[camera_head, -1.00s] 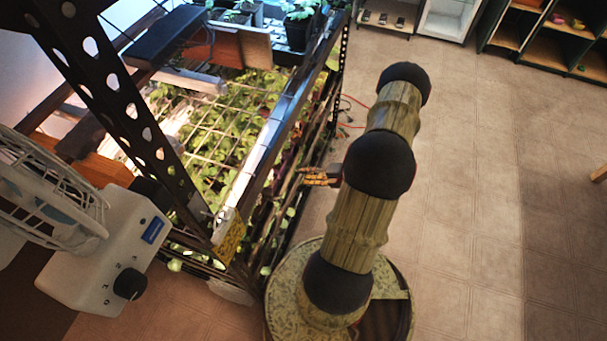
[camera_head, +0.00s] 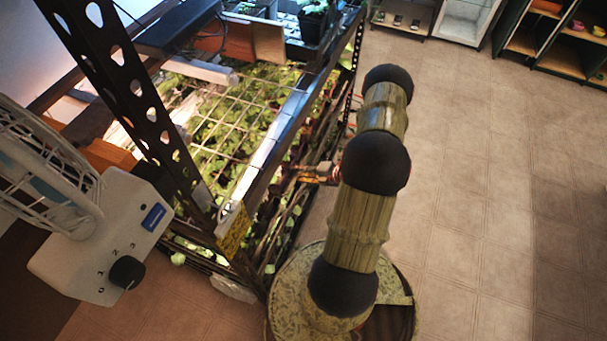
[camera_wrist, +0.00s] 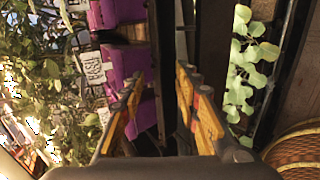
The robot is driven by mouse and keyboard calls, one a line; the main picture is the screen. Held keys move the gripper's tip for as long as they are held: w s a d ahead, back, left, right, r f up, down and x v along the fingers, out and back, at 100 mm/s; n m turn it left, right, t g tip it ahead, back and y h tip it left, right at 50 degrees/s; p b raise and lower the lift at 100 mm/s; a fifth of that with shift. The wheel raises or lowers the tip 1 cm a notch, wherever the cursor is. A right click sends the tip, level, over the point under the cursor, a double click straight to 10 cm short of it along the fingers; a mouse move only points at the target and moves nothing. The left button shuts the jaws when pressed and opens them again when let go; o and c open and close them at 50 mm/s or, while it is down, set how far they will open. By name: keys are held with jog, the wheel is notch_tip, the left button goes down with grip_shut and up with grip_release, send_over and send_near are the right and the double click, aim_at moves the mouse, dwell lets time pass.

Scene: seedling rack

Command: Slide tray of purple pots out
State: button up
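Purple pots (camera_wrist: 125,65) stand in a row at the upper left of the wrist view, beside leafy seedlings, with a white label (camera_wrist: 92,68) next to them. My gripper (camera_wrist: 158,82) is open, its two yellow-padded fingers apart around a dark gap. The left finger overlaps the pots in the picture; I cannot tell whether it touches them. A dark edge runs just right of the pots between the fingers; whether it is the tray's rim is unclear. In the head view my gripper (camera_head: 318,174) is at the rack's right side, partly behind my arm. The purple pots are not distinguishable there.
The metal seedling rack (camera_head: 265,150) holds plants under a wire grid. A white fan (camera_head: 105,240) stands at the left. More leaves (camera_wrist: 243,75) hang right of my gripper. Shelves (camera_head: 555,35) stand at the back right. The tiled floor (camera_head: 480,200) on the right is clear.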

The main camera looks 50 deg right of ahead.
jog(key=c, duration=0.4)
jog(key=c, duration=0.3)
grip_shut()
